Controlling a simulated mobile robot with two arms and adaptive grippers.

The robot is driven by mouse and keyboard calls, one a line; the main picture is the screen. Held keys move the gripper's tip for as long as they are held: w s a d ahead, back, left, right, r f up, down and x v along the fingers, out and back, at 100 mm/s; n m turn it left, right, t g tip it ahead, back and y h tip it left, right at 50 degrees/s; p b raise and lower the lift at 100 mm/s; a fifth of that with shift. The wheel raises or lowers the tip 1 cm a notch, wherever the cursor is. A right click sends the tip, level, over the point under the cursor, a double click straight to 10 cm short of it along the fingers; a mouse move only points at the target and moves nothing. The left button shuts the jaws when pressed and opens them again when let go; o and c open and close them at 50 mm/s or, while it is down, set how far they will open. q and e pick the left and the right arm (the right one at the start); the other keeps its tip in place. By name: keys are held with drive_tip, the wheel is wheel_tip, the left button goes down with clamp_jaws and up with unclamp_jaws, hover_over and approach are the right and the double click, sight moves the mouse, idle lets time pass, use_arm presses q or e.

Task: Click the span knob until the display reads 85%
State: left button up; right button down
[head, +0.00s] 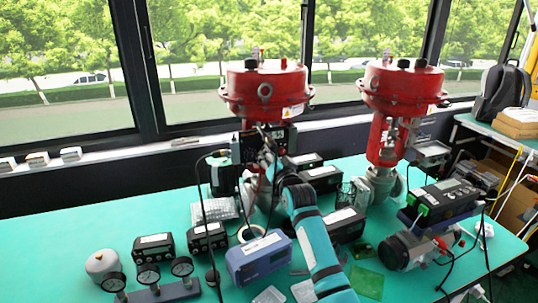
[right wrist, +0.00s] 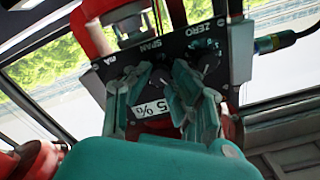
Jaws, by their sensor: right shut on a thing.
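The valve positioner is a dark box (head: 262,143) on the left red actuator. In the right wrist view its dark panel (right wrist: 178,50) appears turned over, with the labels ZERO, SPAN and A/M. A white display (right wrist: 152,108) shows "5 %"; a finger hides part of the reading. My right gripper (right wrist: 163,78) is at the panel face, its fingers on either side of the area under the SPAN label. It is shut on the span knob, which is mostly hidden between the fingers. In the head view my right gripper (head: 267,158) reaches the box from the front.
A second red actuator (head: 393,88) stands to the right. Blue and black instrument boxes, gauges (head: 148,274) and a small clear case lie on the teal table (head: 60,240). A cable hangs left of the positioner. The table's left part is clear.

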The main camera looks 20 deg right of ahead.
drive_tip(key=shift+n, duration=0.3)
drive_tip(key=c, duration=1.2)
unclamp_jaws()
drive_tip(key=shift+o, duration=0.2)
